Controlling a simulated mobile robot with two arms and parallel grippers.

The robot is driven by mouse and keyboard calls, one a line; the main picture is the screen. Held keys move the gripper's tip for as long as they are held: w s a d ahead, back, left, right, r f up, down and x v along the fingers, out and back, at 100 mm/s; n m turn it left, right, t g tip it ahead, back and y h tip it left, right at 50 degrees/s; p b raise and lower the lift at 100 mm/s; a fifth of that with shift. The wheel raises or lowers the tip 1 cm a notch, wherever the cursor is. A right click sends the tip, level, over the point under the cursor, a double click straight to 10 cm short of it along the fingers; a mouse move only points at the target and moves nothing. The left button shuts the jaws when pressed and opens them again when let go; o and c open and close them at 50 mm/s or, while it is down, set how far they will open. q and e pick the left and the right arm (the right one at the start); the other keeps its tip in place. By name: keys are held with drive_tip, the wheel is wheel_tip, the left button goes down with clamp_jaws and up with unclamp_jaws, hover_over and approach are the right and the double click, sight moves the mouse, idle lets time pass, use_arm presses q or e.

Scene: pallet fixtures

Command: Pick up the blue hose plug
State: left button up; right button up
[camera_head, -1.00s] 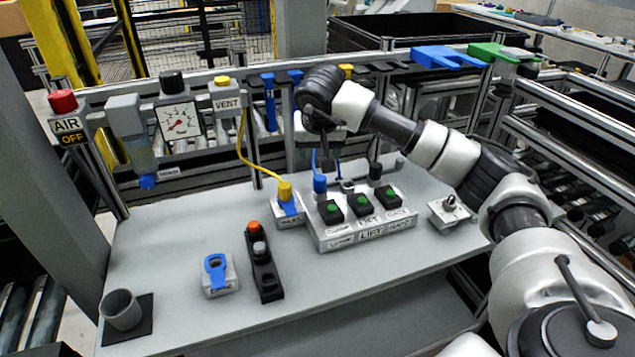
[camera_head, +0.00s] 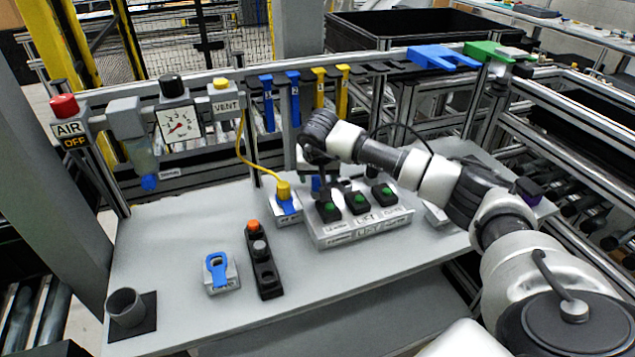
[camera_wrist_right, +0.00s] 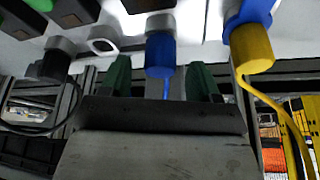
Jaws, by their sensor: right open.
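The blue hose plug (camera_wrist_right: 160,54) sits in a socket at the back of the grey box (camera_head: 358,234) marked LIFT, with a thin blue hose running from it. In the head view the plug (camera_head: 316,184) is partly hidden by my right gripper (camera_head: 322,186). In the wrist view my right gripper (camera_wrist_right: 159,72) is open, with one green finger on each side of the plug and a visible gap to both. My left gripper is not in view.
A yellow plug (camera_wrist_right: 253,52) with a yellow hose is close beside the gripper, and a black plug (camera_wrist_right: 54,58) is on the other side past an empty socket (camera_wrist_right: 103,46). A blue-handled block (camera_head: 220,274) and a black push-button pendant (camera_head: 262,262) lie left on the table.

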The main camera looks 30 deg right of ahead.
drive_tip(key=c, duration=1)
drive_tip(key=shift+r, duration=0.15)
drive_tip(key=shift+r, duration=0.25)
drive_tip(key=r, duration=0.1)
drive_tip(key=r+b, duration=0.2)
drive_tip(key=shift+s+d+r, duration=0.3)
drive_tip(key=shift+s+d, duration=0.05)
drive_tip(key=s+d+r+b, duration=0.2)
drive_tip(key=s+d+r, duration=0.3)
drive_tip(key=s, duration=0.4)
drive_tip(key=shift+s+d+r, duration=0.2)
drive_tip(key=shift+r, duration=0.65)
drive_tip(key=shift+r, duration=0.1)
wheel_tip(320, 180, up, 5)
drive_tip(key=p, duration=0.4)
